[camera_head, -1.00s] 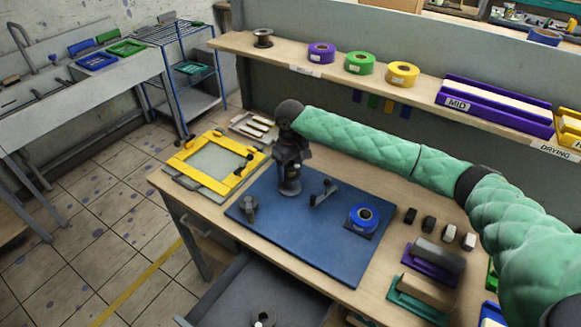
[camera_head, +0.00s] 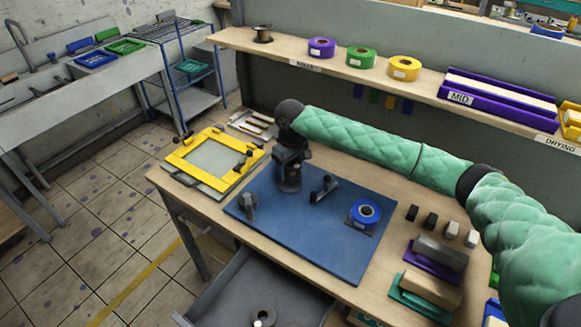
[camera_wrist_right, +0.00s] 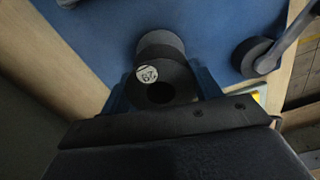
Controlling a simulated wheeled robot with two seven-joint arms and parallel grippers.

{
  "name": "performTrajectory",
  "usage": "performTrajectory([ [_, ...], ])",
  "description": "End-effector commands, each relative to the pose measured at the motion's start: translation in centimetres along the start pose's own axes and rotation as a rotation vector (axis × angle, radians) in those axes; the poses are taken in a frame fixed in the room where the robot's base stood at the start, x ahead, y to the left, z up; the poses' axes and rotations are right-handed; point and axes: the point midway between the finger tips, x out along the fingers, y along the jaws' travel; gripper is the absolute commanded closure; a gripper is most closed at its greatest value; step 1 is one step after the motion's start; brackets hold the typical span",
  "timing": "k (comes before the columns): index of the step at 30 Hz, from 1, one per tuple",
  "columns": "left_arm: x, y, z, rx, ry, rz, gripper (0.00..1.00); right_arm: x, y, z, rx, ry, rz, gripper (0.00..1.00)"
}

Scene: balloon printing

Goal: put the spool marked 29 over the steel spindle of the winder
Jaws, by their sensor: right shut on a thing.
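My right gripper (camera_head: 288,163) reaches down over the blue mat (camera_head: 300,240) from the green padded arm. In the wrist view, its fingers (camera_wrist_right: 162,90) are shut on a dark spool with a round white label reading 29 (camera_wrist_right: 147,74). The spool's centre hole looks dark. A lighter grey round surface (camera_wrist_right: 160,43) shows just beyond the spool; I cannot tell whether it belongs to the spool or the winder. In the head view, a dark round body (camera_head: 289,184) stands under the gripper. The steel spindle is not distinguishable, so its fit with the spool is unclear. My left gripper is not in view.
A grey post-like part (camera_head: 248,205) and a lever-like part (camera_head: 323,189) stand either side on the mat. A blue tape roll (camera_head: 365,212) lies to the right. A yellow frame (camera_head: 213,160) is left. An open drawer below holds another spool (camera_head: 262,316).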

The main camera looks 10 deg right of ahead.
Motion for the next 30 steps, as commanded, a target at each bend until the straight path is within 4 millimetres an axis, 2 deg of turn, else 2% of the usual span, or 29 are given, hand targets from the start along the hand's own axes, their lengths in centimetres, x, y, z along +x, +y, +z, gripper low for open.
performTrajectory([
  [10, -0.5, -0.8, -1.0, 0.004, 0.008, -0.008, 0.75, 0.8, 0.0, 0.0, 0.0, -0.001, 0.0, 0.6],
  [23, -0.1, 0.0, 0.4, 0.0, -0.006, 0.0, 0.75, 2.9, 0.0, 0.0, 0.0, 0.0, 0.0, 0.6],
  [30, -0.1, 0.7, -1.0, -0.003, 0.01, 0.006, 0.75, 3.7, 0.0, 0.0, 0.0, 0.0, 0.0, 0.6],
])
